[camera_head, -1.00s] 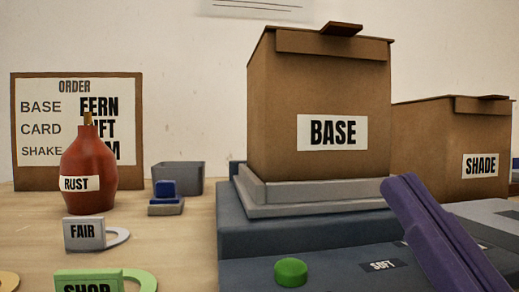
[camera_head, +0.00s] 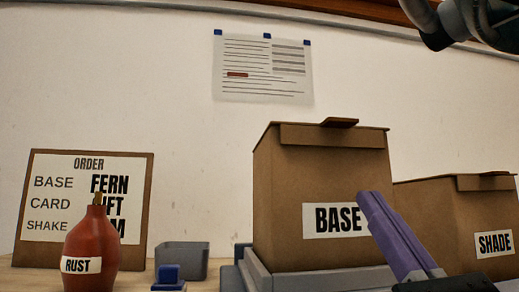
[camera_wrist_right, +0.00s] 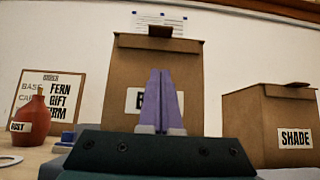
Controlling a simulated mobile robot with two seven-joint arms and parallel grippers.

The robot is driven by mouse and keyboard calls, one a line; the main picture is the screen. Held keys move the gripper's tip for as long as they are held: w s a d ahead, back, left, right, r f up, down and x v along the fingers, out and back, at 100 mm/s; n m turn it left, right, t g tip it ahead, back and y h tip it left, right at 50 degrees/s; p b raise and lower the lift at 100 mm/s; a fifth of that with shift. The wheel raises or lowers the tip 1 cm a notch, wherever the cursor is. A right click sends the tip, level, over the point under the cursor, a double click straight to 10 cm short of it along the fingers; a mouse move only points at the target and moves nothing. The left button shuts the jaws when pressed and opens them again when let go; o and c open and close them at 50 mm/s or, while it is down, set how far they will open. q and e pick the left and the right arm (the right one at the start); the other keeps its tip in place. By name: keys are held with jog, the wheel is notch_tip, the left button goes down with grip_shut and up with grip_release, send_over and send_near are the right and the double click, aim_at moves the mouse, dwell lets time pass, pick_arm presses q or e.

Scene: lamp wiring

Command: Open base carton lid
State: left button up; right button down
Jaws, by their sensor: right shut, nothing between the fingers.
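The base carton (camera_head: 320,175) is a brown box with a "BASE" label, standing on a grey tray. Its lid (camera_head: 335,135) is down, with a small tab (camera_head: 339,122) jutting from the top front edge. The carton also shows in the right wrist view (camera_wrist_right: 180,75), partly hidden behind my fingers. My right gripper (camera_head: 372,198) has purple fingers, which are shut and empty in front of the carton's right part, below the lid and overlapping the label's edge. In the right wrist view the shut fingers (camera_wrist_right: 161,75) point up toward the tab. My left gripper is not in view.
The shade carton (camera_head: 460,215) stands closed to the right. A red "RUST" bottle (camera_head: 92,245), the order board (camera_head: 140,215) and a grey bin (camera_head: 182,260) are on the left. A paper sheet (camera_head: 262,80) hangs on the wall. Above the base carton the space is clear.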

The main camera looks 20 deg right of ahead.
aim_at(338, 128)
jog(key=shift+h, duration=0.3)
jog(key=p+x, duration=0.1)
jog(key=x, duration=0.5)
jog(key=shift+r, duration=0.1)
notch_tip(338, 128, up, 3)
jog(key=shift+w+f+p, duration=0.2)
jog(key=shift+p, duration=0.75)
jog(key=shift+r+p, duration=0.35)
jog(key=shift+r, duration=0.35)
